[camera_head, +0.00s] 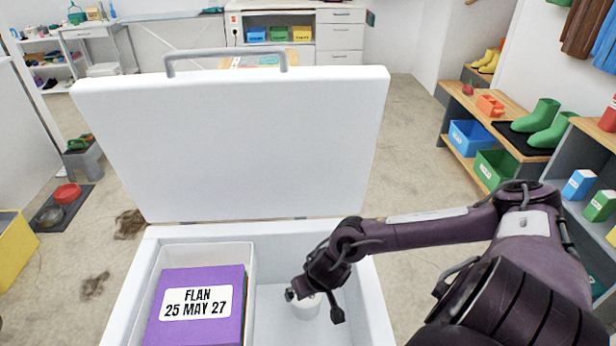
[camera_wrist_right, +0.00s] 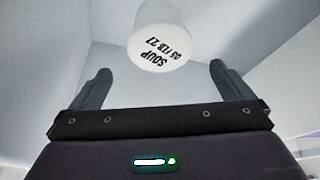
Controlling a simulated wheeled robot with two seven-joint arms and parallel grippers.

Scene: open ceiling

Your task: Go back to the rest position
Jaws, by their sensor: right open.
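My right arm comes in from the right in the head view, and its gripper (camera_head: 314,304) is low inside the open white chest (camera_head: 372,308). A white tub (camera_head: 306,310) stands in the chest's right part, partly hidden by the gripper. In the right wrist view the tub (camera_wrist_right: 164,38) reads "SOUP 05 FEB 27". It lies beyond the spread fingers of my right gripper (camera_wrist_right: 160,82), apart from them. The gripper is open and empty. My left gripper is not in view.
The chest lid (camera_head: 230,145) stands raised at the back. A white bin (camera_head: 252,258) fills the chest's left part and holds a purple box (camera_head: 200,318) labelled "FLAN 25 MAY 27". Shelves with green boots (camera_head: 545,122) stand at the right. Floor is free beyond the chest's right side.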

